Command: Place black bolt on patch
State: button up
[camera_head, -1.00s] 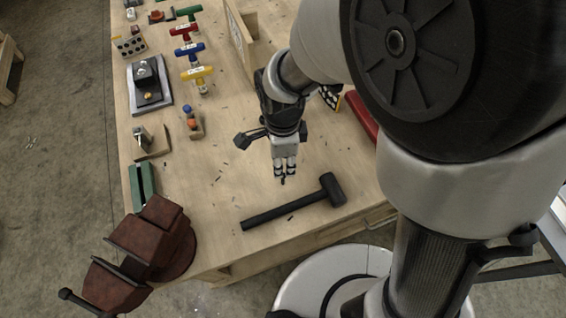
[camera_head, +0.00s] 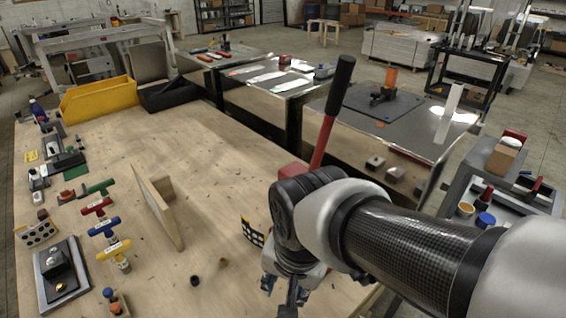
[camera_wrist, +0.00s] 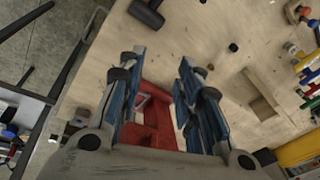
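My gripper (camera_head: 290,296) is at the lower middle of the head view, over the right part of the wooden workbench (camera_head: 110,160). A small black cylinder (camera_head: 194,281), possibly the black bolt, stands on the bench left of my gripper. A dark small piece also shows on the bench in the wrist view (camera_wrist: 233,47). I cannot make out which surface is the patch.
A red tool with a black-gripped lever (camera_head: 328,120) stands behind my arm; its red frame (camera_wrist: 150,125) lies below the fingers. A wooden upright board (camera_head: 158,215) and coloured T-handles (camera_head: 103,226) are left. Metal-topped tables (camera_head: 270,85) stand beyond. A hammer (camera_wrist: 147,12) lies on the bench.

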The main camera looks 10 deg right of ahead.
jog(key=s+d+r+n+t, duration=0.2)
jog(key=s+d+r+n, duration=0.1)
jog(key=s+d+n, duration=0.3)
jog(key=shift+s+d+r+h, duration=0.3)
jog(key=shift+s+d+r, duration=0.1)
jog(key=shift+d, duration=0.2)
jog(key=shift+w, duration=0.1)
jog(key=shift+f+b, duration=0.4)
jog(key=shift+a, duration=0.1)
